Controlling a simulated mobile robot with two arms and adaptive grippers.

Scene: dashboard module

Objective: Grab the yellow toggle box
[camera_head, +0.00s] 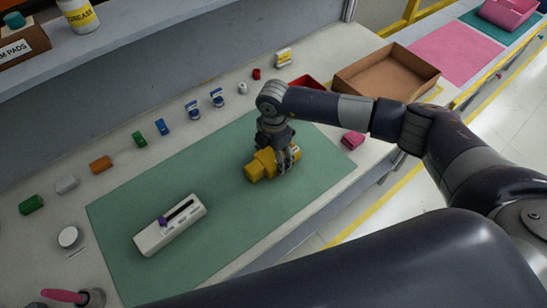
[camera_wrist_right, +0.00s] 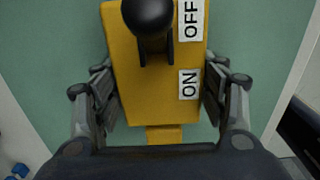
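The yellow toggle box (camera_head: 261,166) lies on the green mat, right of the mat's middle. My right gripper (camera_head: 284,160) is over it from above, with its fingers down around the box. In the right wrist view the box (camera_wrist_right: 155,90) fills the middle, with a black toggle knob (camera_wrist_right: 148,15) and white OFF and ON labels. The fingers (camera_wrist_right: 160,100) stand on both long sides, with no clear gap to the box. Whether they press on it I cannot tell. My left gripper is not in view.
The green mat (camera_head: 125,220) also bears a white slider module (camera_head: 170,225). Small coloured parts line the back of the table. A brown tray (camera_head: 388,75) and a red bin (camera_head: 308,83) stand at the back right. A pink block (camera_head: 352,140) lies near the right edge.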

